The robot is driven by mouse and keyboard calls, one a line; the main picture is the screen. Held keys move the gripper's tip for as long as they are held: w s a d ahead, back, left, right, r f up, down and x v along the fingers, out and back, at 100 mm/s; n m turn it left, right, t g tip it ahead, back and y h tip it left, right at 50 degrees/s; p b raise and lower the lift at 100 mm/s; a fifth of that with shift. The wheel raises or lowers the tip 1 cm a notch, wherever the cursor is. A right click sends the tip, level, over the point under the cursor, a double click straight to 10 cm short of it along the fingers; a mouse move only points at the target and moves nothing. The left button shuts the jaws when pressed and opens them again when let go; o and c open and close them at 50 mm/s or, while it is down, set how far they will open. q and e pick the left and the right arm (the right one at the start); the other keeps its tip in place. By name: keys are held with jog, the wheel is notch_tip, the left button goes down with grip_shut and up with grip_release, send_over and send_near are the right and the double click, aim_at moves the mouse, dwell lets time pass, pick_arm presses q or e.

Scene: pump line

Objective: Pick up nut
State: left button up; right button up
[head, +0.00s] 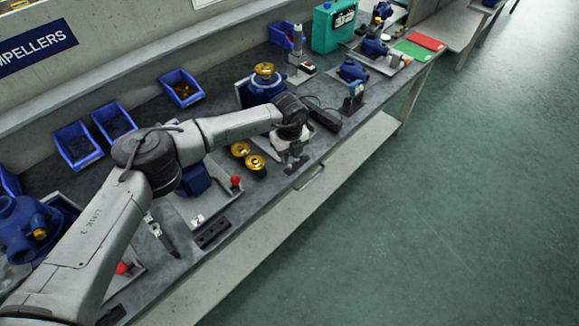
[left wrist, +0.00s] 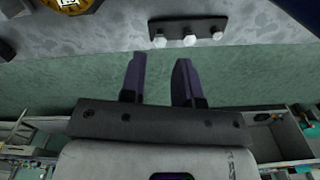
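In the left wrist view, three small pale nuts (left wrist: 189,40) sit in a row along a black holder strip (left wrist: 204,25) on the grey bench. My left gripper (left wrist: 161,60) is open, with its two dark fingers apart and nothing between them. The strip lies beyond the fingertips, slightly to the right, and does not touch them. In the head view my left gripper (head: 292,160) is over the front edge of the bench, and the strip there is largely hidden by it. My right gripper is not in view.
Gold impellers (head: 256,163) stand on the bench just left of my left gripper. A blue pump (head: 262,88) is behind my forearm. Blue bins (head: 181,87) line the back. Another black strip (head: 212,232) lies nearer. The floor (head: 430,200) to the right is clear.

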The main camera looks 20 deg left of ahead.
aim_at(289, 165)
pick_arm(q)
notch_tip(289, 165, down, 4)
jog(key=shift+r+b, duration=0.1)
jog(key=shift+b, duration=0.6)
jog(key=shift+f, duration=0.2)
jog(key=shift+f, duration=0.25)
grip_shut()
